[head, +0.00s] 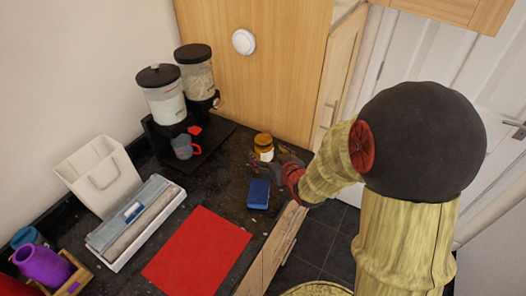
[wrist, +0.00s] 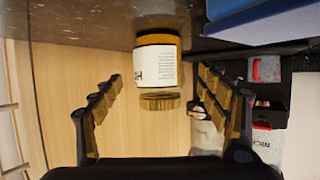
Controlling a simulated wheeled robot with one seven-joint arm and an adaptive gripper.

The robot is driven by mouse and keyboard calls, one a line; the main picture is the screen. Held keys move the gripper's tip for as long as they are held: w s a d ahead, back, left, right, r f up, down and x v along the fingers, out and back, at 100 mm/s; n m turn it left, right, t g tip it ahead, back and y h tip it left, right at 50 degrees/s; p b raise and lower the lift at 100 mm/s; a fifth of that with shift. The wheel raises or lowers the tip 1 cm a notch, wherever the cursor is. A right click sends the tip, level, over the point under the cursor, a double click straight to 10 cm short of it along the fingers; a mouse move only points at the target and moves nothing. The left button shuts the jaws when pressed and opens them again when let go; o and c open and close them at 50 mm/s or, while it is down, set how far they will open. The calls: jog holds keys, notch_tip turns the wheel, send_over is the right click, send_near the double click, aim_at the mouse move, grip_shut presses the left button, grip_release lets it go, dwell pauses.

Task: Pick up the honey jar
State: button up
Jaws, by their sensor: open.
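The honey jar (head: 264,147) is a small amber jar with a white label and a gold lid. It stands upright on the dark granite worktop (head: 222,190), near its back right end by the wooden panel. My gripper (head: 273,170) is just in front of it. In the wrist view, which is upside down, the jar (wrist: 157,72) shows between the two spread fingers of my gripper (wrist: 155,103). The fingers are open with a gap on each side of the jar, and I see no contact.
A blue box-like block (head: 258,194) sits close in front of my gripper. A dispenser stand (head: 215,135) with two clear containers and a grey cup (head: 182,147) stand to the left.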

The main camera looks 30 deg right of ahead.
jog(key=b+x, duration=0.1)
jog(key=x, duration=0.3)
jog(key=shift+w+d, duration=0.1)
jog(key=shift+w, duration=0.1)
jog(key=shift+c, duration=0.7)
jog(key=shift+r, duration=0.1)
jog(key=c, duration=1.6)
